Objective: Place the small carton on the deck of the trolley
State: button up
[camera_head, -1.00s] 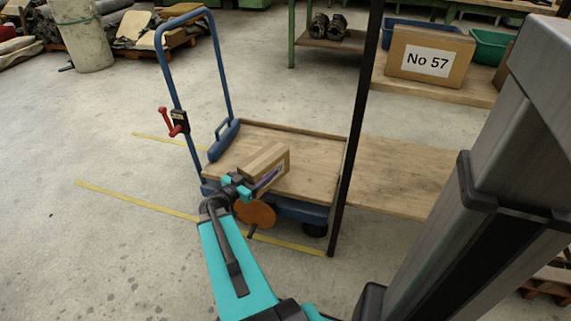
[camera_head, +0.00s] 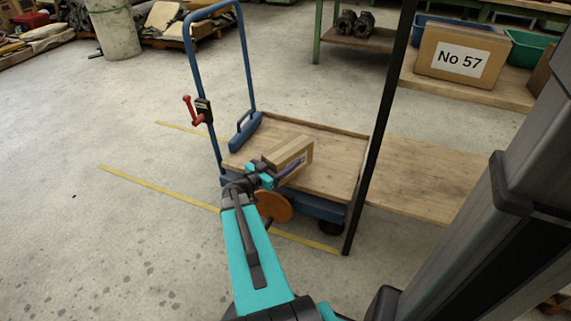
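The small carton (camera_head: 290,149) is a brown cardboard box with a pale label on its near side. It is at the near left part of the trolley's wooden deck (camera_head: 335,150); I cannot tell whether it rests on the deck or is just above it. My gripper (camera_head: 276,174) reaches it from the near left and appears shut on it, with a finger along the labelled side. The fingertips are partly hidden. The trolley has a blue frame and a tall blue handle (camera_head: 247,65) at its left end.
A dark upright post (camera_head: 378,130) stands at the deck's right, beside a low wooden shelf (camera_head: 425,180). A large carton marked No 57 (camera_head: 462,57) and bins stand on a shelf behind. An orange disc (camera_head: 274,206) shows below my gripper. Left floor is clear.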

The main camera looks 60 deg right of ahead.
jog(key=w+d+b, duration=0.2)
jog(key=w+d, duration=0.3)
jog(key=d, duration=0.7)
jog(key=shift+f, duration=0.45)
jog(key=shift+f+b, duration=1)
jog(key=shift+f, duration=0.75)
jog(key=shift+f, duration=0.1)
jog(key=o, duration=2.1)
jog(key=shift+f, duration=0.1)
jog(key=shift+c, duration=0.2)
jog(key=p+v, duration=0.2)
jog(key=v, duration=1)
jog(key=shift+p, duration=0.3)
